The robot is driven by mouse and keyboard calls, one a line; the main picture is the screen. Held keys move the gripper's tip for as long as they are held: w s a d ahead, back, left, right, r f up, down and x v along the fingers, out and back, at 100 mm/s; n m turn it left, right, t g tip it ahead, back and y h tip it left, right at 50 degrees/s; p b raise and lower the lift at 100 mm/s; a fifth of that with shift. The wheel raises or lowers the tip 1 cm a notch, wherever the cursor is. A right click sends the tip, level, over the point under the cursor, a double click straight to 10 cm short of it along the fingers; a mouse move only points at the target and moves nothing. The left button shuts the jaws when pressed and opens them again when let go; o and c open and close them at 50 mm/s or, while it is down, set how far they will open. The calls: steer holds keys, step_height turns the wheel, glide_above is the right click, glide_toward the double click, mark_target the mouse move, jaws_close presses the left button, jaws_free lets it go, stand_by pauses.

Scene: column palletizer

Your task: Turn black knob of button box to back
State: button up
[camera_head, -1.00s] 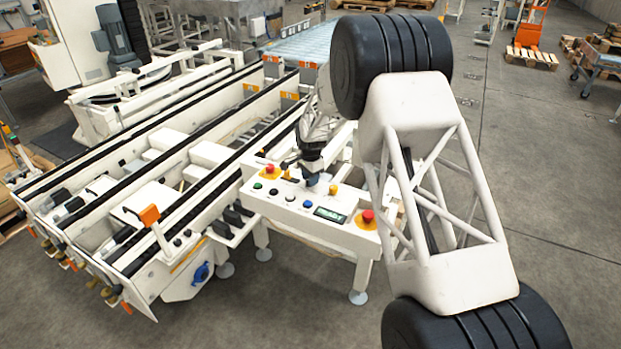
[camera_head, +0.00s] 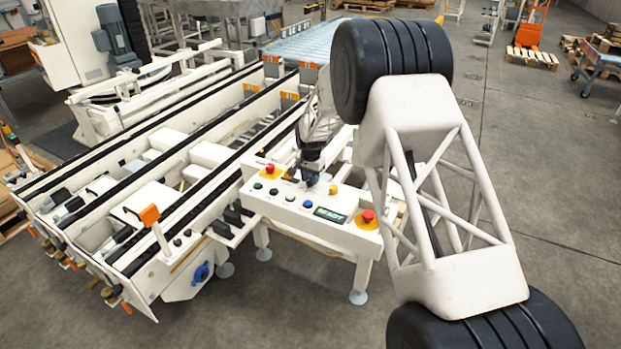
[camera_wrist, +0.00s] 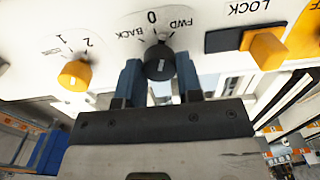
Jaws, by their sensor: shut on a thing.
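The white button box (camera_head: 285,220) stands beside the conveyor in the head view. My gripper (camera_head: 309,179) reaches down to the far side of its top, and the knob is too small to make out there. In the wrist view the black knob (camera_wrist: 159,62) sits between the two blue fingers of my gripper (camera_wrist: 158,77), which is shut on it. BACK, 0 and FWD are printed around the knob, with 0 above it in the picture. A small light mark at the knob's upper edge lies near the 0. The fingers hide parts of its sides.
A yellow knob (camera_wrist: 75,74) marked 1 and 2 lies left of the black one, and an orange LOCK switch (camera_wrist: 264,47) lies to the right. A red emergency button (camera_head: 367,216) and a green display (camera_head: 330,215) are on the box. Conveyor rails (camera_head: 150,195) run alongside.

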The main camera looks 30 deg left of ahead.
mark_target(310, 179)
steer(key=n, duration=0.6)
steer(key=shift+n, duration=0.3)
steer(key=n, duration=0.6)
steer(key=shift+s+a, duration=0.1)
steer(key=shift+n, duration=0.3)
steer(key=o, duration=0.9)
steer(key=shift+o, duration=0.2)
steer(key=shift+r, duration=0.1)
steer(key=shift+r, duration=3.8)
